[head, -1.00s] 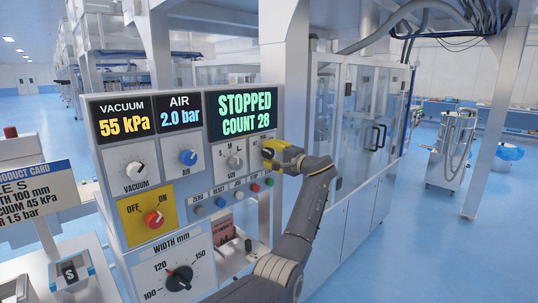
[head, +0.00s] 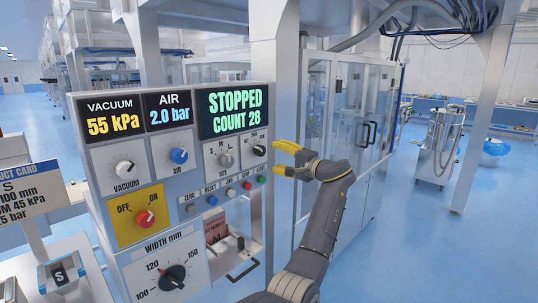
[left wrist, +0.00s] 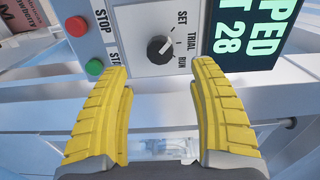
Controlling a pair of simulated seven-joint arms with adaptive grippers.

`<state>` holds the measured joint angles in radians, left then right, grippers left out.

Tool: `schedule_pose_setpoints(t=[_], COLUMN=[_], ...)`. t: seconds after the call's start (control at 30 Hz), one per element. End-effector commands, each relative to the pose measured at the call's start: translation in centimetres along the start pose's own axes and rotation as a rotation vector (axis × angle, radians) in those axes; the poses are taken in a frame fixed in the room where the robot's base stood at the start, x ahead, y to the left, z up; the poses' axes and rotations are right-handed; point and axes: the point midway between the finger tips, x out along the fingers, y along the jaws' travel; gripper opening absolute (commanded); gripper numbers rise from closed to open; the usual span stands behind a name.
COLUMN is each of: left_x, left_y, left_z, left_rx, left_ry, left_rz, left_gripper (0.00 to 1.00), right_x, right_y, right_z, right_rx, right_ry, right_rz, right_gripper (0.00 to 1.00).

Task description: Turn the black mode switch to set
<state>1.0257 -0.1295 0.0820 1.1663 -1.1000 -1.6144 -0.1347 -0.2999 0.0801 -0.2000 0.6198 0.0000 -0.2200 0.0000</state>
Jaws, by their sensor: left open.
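The black mode switch (head: 259,151) sits at the right edge of the control panel, right of the S/M/L size dial. My left gripper (head: 281,158) has yellow fingers, stands open just right of the panel and is apart from the switch. In the left wrist view the fingers of my left gripper (left wrist: 155,75) are spread wide with nothing between them. My right gripper is out of view.
The green button (head: 262,180) and red button (head: 247,185) lie below the switch. The display (head: 233,110) reads STOPPED, COUNT 28. The red OFF/ON knob (head: 145,217) and width dial (head: 173,277) are lower left. A machine cabinet (head: 345,130) stands behind my arm.

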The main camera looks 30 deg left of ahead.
Motion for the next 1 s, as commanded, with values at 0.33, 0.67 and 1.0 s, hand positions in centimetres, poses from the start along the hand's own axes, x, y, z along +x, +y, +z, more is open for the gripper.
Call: schedule_pose_setpoints(t=[0.33, 0.67, 1.0], left_x=[-2.9, -3.1, -3.1], left_y=[0.0, 0.0, 0.1], left_z=[0.0, 0.0, -1.7], left_rx=[-0.001, -0.001, -0.053], left_ry=[0.0, 0.0, 0.072], left_rz=[0.0, 0.0, 0.008], left_gripper=[0.61, 0.61, 0.61], right_x=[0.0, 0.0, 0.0], right_y=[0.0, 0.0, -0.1], right_z=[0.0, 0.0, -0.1], right_rx=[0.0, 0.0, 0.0], right_ry=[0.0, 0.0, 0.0], right_rz=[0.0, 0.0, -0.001], right_gripper=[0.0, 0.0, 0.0])
